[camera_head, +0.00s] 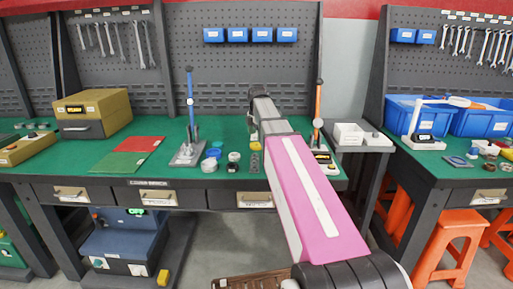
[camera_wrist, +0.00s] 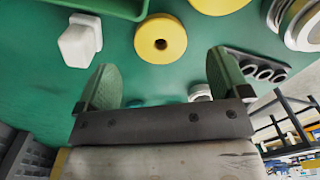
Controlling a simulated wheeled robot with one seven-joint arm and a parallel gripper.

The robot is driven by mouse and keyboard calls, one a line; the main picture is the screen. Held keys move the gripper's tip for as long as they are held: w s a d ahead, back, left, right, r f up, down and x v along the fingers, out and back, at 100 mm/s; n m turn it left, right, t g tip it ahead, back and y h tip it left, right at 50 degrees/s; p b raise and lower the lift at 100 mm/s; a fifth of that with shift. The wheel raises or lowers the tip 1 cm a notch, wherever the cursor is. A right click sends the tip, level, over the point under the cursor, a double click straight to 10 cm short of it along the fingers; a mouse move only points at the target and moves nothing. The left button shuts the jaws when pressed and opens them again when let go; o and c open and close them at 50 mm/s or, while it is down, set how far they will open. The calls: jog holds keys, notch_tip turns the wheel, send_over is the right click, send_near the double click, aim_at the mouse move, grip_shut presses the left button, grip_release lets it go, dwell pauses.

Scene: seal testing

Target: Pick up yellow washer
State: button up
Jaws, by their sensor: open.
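A yellow washer (camera_wrist: 172,32), a thick ring with a small dark centre hole, lies on the green table surface in the wrist view. My gripper (camera_wrist: 163,76) is open and empty, its two green-faced fingers apart, with the washer beyond the fingertips and between their lines. No contact shows. A second yellow round piece (camera_wrist: 220,3) is cut off at the top edge. In the head view a small yellow piece (camera_head: 255,146) sits beside my arm; I cannot tell which of the two it is. My fingertips are mostly hidden there.
A white block (camera_wrist: 78,44), a grey plate with holes (camera_wrist: 258,66) and metal rings (camera_wrist: 300,22) lie around the washer. In the head view, a stand with a blue handle (camera_head: 190,115) and one with an orange handle (camera_head: 318,105) flank my arm.

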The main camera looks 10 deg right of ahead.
aim_at(257, 144)
jog(key=shift+d+f, duration=0.15)
jog(key=shift+f, duration=2.2)
jog(key=c, duration=0.8)
jog(key=shift+r, duration=0.15)
jog(key=shift+r, duration=0.5)
jog(key=r, duration=0.3)
jog(key=shift+a+r, duration=0.15)
jog(key=shift+a, duration=0.1)
jog(key=s+a+r, duration=0.4)
jog(key=a+r, duration=0.2)
jog(key=a, duration=0.4)
jog(key=shift+s+a+f, duration=0.1)
jog(key=shift+a+f, duration=0.55)
jog(key=shift+a, duration=2.7)
jog(key=shift+s+a+f, duration=0.1)
jog(key=shift+a+f, duration=0.5)
jog(key=shift+a, duration=2.7)
jog(key=shift+s+a+f, duration=0.1)
jog(key=shift+a+f, duration=0.55)
jog(key=shift+a, duration=2.7)
